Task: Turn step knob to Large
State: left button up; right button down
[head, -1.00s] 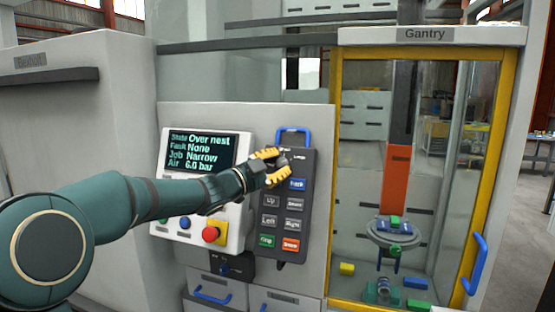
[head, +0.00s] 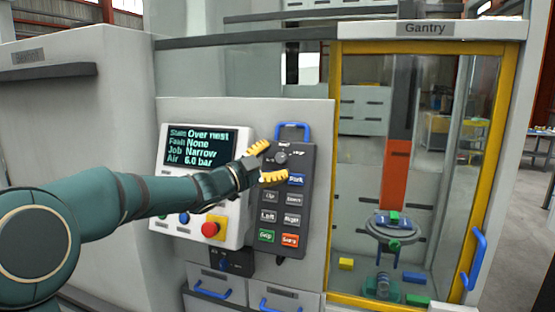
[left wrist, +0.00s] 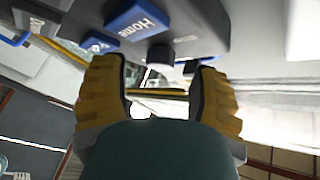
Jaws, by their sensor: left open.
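The step knob (head: 281,157) is a small dark round knob near the top of the dark grey pendant, with tiny labels around it that I cannot read. My left gripper (head: 267,161) has yellow-padded fingers. It is open and empty just left of the knob, one finger above and one below, apart from it as far as I can tell. In the left wrist view the open fingers (left wrist: 158,95) show with a short dark cylinder, probably the knob (left wrist: 160,54), beyond them. My right gripper is not in view.
The pendant (head: 268,205) has several buttons under the knob and a blue handle (head: 293,127) on top. Left of it is a screen panel (head: 201,146) with a red stop button (head: 210,229). The yellow-framed gantry door (head: 336,200) is to the right.

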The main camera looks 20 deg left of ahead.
pick_arm(q)
jog(key=v, duration=1)
jog(key=shift+s, duration=0.25)
jog(key=shift+a, duration=0.1)
